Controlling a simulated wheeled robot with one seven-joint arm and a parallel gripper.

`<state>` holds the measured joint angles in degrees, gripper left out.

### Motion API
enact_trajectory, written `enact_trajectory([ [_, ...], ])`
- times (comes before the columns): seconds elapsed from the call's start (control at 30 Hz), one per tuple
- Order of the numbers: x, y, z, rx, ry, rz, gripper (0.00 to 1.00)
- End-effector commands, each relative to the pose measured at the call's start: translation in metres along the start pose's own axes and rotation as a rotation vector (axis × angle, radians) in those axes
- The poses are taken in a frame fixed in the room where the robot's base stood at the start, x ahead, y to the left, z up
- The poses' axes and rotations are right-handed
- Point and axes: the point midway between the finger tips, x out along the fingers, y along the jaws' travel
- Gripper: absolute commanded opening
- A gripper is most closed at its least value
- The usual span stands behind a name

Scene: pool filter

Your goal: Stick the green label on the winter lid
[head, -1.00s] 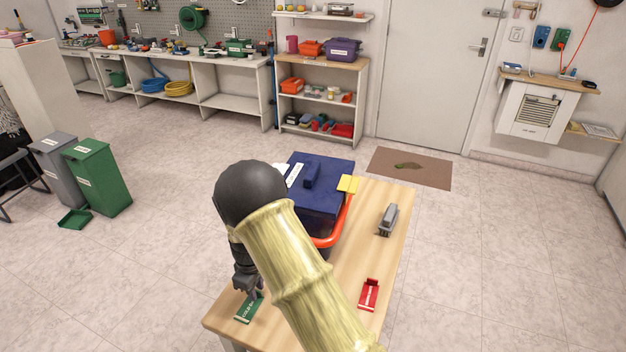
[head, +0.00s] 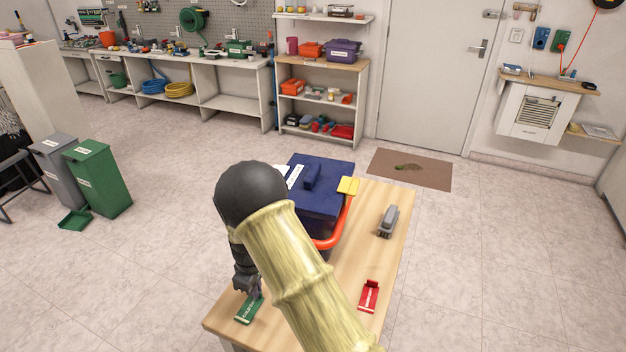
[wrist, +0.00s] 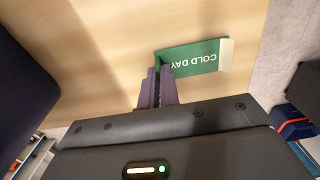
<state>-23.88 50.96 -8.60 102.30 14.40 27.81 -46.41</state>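The green label (head: 249,311), marked "COLD DAY", lies at the near left corner of the wooden table. It also shows in the wrist view (wrist: 196,58), with a pale strip at its right end and a small tab at its left end. My gripper (head: 256,295) is low over the label. In the wrist view its two fingers (wrist: 158,70) are close together with the tab between them. A dark blue lid (head: 326,205) with a raised block, probably the winter lid, lies on an orange-rimmed container behind my arm. My arm hides part of the lid.
A red label (head: 369,296) lies on the table (head: 350,270) to the right, with a grey tool (head: 388,221) farther back. A yellow piece (head: 348,186) is at the lid's right corner. The table's right side has free room between these items.

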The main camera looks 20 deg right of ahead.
Motion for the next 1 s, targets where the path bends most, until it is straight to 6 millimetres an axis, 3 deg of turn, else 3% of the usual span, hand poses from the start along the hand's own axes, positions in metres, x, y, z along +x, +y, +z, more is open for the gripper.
enact_trajectory([
  [1.0,-0.017,0.005,0.0,0.0,0.001,0.0,0.0],
])
